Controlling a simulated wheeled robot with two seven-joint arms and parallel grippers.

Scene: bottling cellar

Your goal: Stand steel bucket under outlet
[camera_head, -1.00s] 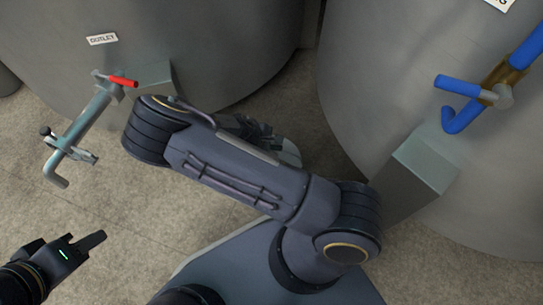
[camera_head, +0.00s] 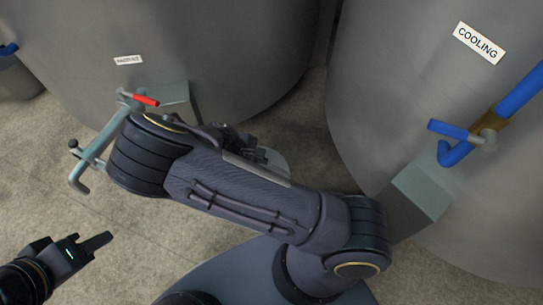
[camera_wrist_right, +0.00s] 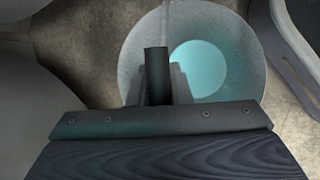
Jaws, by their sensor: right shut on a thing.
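The steel bucket shows from above in the right wrist view (camera_wrist_right: 245,45), a round grey wall with a pale bluish bottom. In the head view only a pale part of it (camera_head: 277,163) shows behind my right arm. My right gripper (camera_wrist_right: 160,70) is shut on the bucket's near wall. In the head view it is a dark shape (camera_head: 245,148), mostly hidden by my arm. The outlet pipe (camera_head: 105,138) with a red handle (camera_head: 145,99) and bent spout (camera_head: 78,182) is at left, partly covered by my arm. My left gripper (camera_head: 80,243) is low left, apart from everything.
Two large grey tanks stand behind. The right one has a COOLING label (camera_head: 478,43), blue pipes (camera_head: 455,150) and a grey block (camera_head: 415,200) below them. Another grey block (camera_head: 180,98) stands by the outlet. Floor (camera_head: 40,160) at left is clear.

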